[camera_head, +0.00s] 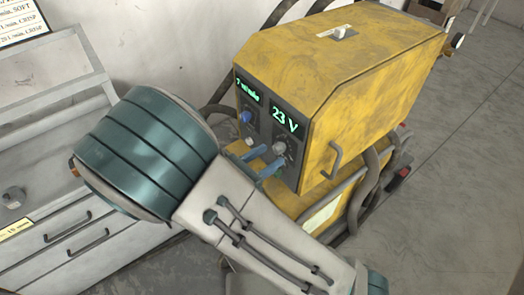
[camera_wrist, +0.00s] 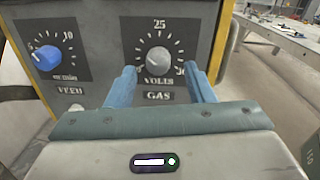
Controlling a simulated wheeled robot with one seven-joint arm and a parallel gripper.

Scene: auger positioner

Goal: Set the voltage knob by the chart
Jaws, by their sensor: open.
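The yellow welder box (camera_head: 370,90) has a dark front panel with two green displays; the voltage display (camera_head: 286,120) reads 23 V. The grey voltage knob (camera_head: 279,148) sits below it; in the wrist view this knob (camera_wrist: 158,60) is on a VOLTS dial with 25 at the top. The blue feed knob (camera_wrist: 46,57) is to its left. My gripper (camera_wrist: 161,82) is open, its blue fingers on either side of the voltage knob's lower part; contact cannot be told. A chart (camera_head: 22,20) is partly cut off at the upper left, showing SOFT and CRISP lines.
Dark cables (camera_head: 375,180) hang by the welder's side. A handle (camera_head: 333,160) juts from the box. Open floor (camera_head: 460,200) lies at the right.

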